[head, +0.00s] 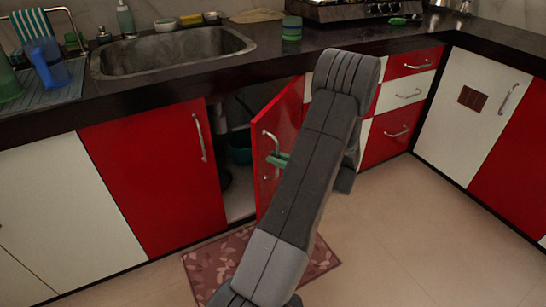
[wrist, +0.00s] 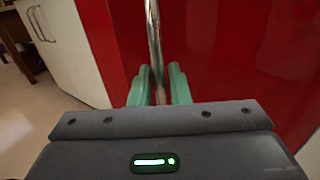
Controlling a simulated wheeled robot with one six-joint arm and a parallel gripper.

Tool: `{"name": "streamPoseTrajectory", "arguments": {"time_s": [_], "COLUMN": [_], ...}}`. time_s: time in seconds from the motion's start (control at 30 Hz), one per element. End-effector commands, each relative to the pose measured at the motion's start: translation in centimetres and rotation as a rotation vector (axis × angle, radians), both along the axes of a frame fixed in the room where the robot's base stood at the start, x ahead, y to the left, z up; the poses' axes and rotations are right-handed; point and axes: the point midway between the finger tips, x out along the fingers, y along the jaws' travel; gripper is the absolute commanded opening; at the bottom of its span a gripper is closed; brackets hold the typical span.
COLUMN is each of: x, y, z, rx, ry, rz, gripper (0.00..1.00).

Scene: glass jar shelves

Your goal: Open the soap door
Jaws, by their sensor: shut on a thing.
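The soap door looks to be the red cabinet door (head: 283,133) under the counter, right of the sink; no label shows to confirm it. It stands part-way open, swung out from the cabinet. Its metal handle (head: 267,146) is on the door's front. My gripper (head: 279,159) is at this handle, its green fingers partly hidden behind my arm. In the wrist view, my green fingers (wrist: 159,85) are closed around the upright metal handle (wrist: 154,40), with the red door (wrist: 215,60) filling the background.
Inside the opening are a pipe and a teal container (head: 239,147). A closed red door (head: 152,172) stands to the left. A patterned mat (head: 215,268) lies on the floor below. Drawers (head: 400,100) are to the right. Tiled floor (head: 400,235) at the right is clear.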

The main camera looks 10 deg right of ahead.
Motion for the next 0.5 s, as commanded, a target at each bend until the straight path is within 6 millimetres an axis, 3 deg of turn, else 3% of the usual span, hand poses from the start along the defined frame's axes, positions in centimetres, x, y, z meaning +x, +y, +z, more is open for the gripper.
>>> {"name": "streamPoseTrajectory", "arguments": {"time_s": [0.23, 0.27, 0.33, 0.5], "x": [-0.01, -0.01, 0.01, 0.01], "y": [-0.01, -0.01, -0.01, 0.00], "z": [-0.03, -0.03, -0.03, -0.02], "rx": [-0.001, -0.001, -0.001, -0.001], "ry": [0.001, 0.001, 0.001, 0.001], "rz": [-0.001, -0.001, -0.001, -0.001], "gripper": [0.00, 0.22, 0.35, 0.35]}}
